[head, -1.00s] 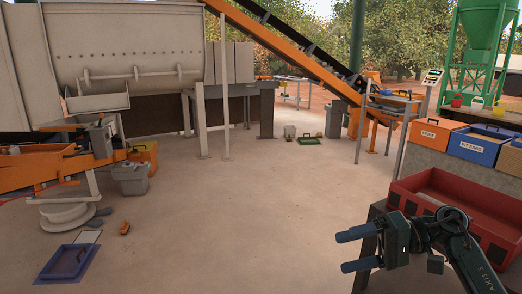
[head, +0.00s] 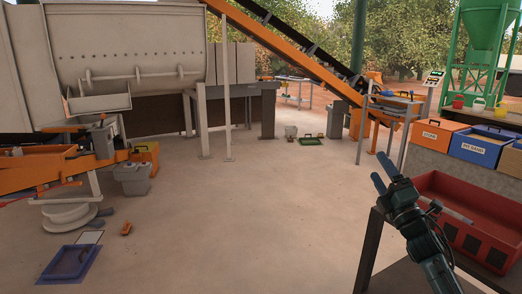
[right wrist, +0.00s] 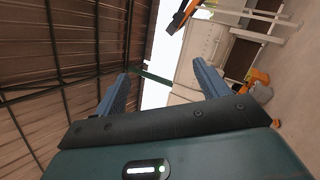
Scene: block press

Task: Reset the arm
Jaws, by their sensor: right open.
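My right gripper (head: 383,174) is raised at the right of the head view, left of the red bin, with its fingers pointing up and to the left. Its two blue fingers also show in the right wrist view (right wrist: 160,88), spread apart with nothing between them. The gripper is open and touches nothing that I can see. The right wrist camera looks past the fingers to the roof and the machine. My left gripper is not in the head view.
A red bin (head: 460,235) stands close right of my right arm. Orange (head: 433,135) and blue (head: 485,147) bins stand behind it. A conveyor (head: 300,58) slopes across the back. A blue tray (head: 68,262) lies on the floor at left. The middle floor is clear.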

